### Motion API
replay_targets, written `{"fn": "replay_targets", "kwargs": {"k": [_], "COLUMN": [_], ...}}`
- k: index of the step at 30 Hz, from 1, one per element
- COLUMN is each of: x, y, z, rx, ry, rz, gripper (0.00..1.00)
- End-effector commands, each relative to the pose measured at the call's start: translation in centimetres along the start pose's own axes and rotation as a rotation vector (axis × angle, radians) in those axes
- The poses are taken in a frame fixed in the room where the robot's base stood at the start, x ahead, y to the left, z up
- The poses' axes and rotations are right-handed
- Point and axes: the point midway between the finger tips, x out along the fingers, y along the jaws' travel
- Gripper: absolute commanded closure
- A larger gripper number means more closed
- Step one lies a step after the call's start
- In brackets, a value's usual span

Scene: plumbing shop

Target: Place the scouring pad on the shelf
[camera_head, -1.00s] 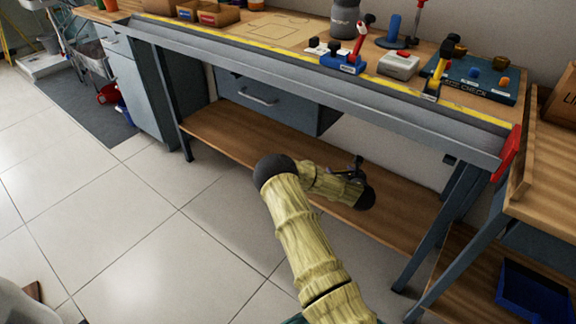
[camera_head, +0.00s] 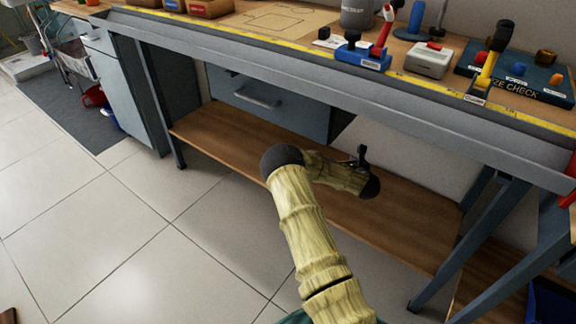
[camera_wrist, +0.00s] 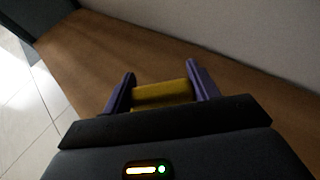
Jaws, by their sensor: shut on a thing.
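In the wrist view, my gripper (camera_wrist: 160,92) is shut on a yellow scouring pad (camera_wrist: 163,95), which sits between its two purple fingers. The wooden shelf (camera_wrist: 110,45) lies beneath and beyond them. Whether the pad touches the shelf cannot be told. In the head view, the lower shelf (camera_head: 225,135) runs under the workbench. My gripper (camera_head: 362,158) shows there only as a small dark shape over the shelf, past the end of my arm. The pad is hidden in that view.
The workbench top (camera_head: 240,37) with its front rail hangs above the shelf. A grey drawer unit (camera_head: 265,100) is fixed under the bench. Bench legs (camera_head: 475,240) stand at the right. A wall is behind the shelf. The left part of the shelf is bare.

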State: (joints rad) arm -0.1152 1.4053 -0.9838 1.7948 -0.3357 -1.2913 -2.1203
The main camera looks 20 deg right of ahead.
Motion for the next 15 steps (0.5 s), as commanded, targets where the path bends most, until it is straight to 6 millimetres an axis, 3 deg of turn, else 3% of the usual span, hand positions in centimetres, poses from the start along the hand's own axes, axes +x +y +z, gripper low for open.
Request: {"fn": "replay_targets", "kwargs": {"k": [6,15], "x": [0.0,1.8], "y": [-0.6,-0.2], "z": [-0.5,-4.6], "rx": [0.004,0.001], "ry": [0.001,0.001], "rz": [-0.009,-0.002], "gripper": [0.67,0.67]}}
